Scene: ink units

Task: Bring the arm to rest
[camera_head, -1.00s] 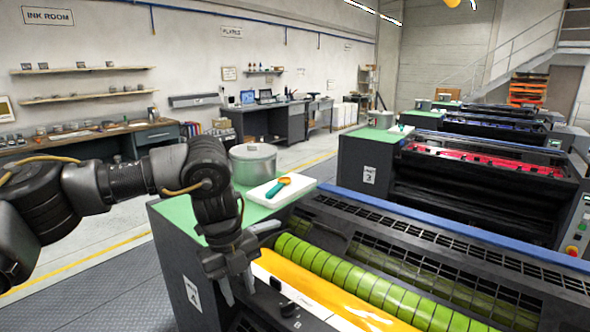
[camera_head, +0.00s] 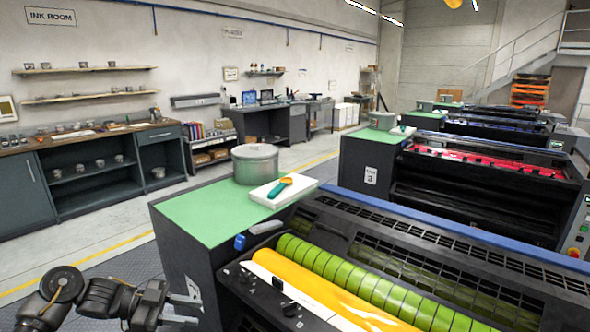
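My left arm is low at the bottom left of the head view, beside the near ink unit's end panel. Its gripper (camera_head: 188,308) points right, with its two grey fingers apart and nothing between them. My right gripper is not in view.
The near ink unit (camera_head: 175,250) has a green top (camera_head: 200,220). On it are a metal pot (camera_head: 255,166) and a white tray (camera_head: 308,185) with a teal-handled tool (camera_head: 279,187). A blue piece (camera_head: 240,243) sits by the yellow-inked roller (camera_head: 320,285). Floor is free at left.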

